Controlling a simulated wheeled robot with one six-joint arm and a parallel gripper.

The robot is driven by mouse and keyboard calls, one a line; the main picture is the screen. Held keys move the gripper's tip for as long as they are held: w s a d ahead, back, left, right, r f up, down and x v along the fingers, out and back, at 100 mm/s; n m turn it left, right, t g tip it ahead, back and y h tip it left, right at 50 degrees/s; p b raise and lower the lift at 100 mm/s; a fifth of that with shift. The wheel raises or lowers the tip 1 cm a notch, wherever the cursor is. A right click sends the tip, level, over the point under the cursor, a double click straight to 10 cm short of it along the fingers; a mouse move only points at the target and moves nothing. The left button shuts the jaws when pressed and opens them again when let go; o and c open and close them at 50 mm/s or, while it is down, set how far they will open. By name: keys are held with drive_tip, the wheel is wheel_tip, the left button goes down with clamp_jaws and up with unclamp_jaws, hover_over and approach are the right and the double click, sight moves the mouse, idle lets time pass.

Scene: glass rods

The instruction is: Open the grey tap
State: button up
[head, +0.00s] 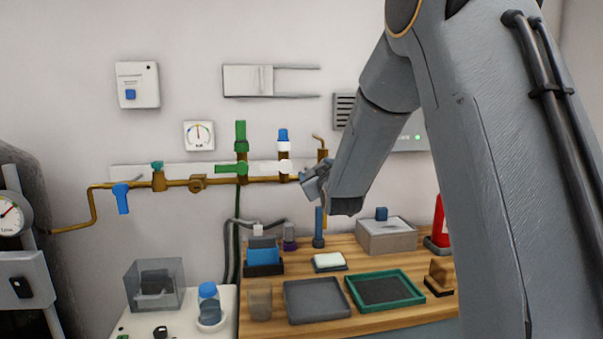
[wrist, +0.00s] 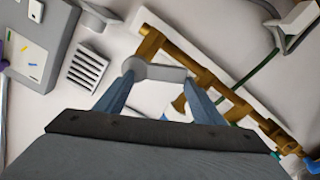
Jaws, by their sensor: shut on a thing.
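The grey tap (wrist: 158,73) shows in the wrist view as a grey lever with a round end, beside the brass pipe (wrist: 205,78). My gripper (wrist: 158,78) has one finger on each side of the lever and is shut on it. In the head view my gripper (head: 314,185) is at the right end of the brass pipe (head: 216,181) on the wall. There the tap is largely hidden by my gripper and arm, so its angle is hard to tell.
A blue-handled tap (head: 122,198), a teal-handled tap (head: 157,167), green handles (head: 232,169) and a blue-topped fitting (head: 283,137) line the pipe to the left. Below, a wooden bench (head: 335,323) holds a dark tray (head: 316,300), a green-rimmed tray (head: 384,278) and a grey box (head: 386,238).

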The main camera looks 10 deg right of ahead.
drive_tip(key=o, duration=1.5)
drive_tip(key=shift+s, duration=0.15)
drive_tip(key=s+b, duration=0.1)
drive_tip(key=s, duration=0.6)
drive_tip(key=shift+s+a, duration=0.15)
drive_tip(key=shift+s, duration=0.15)
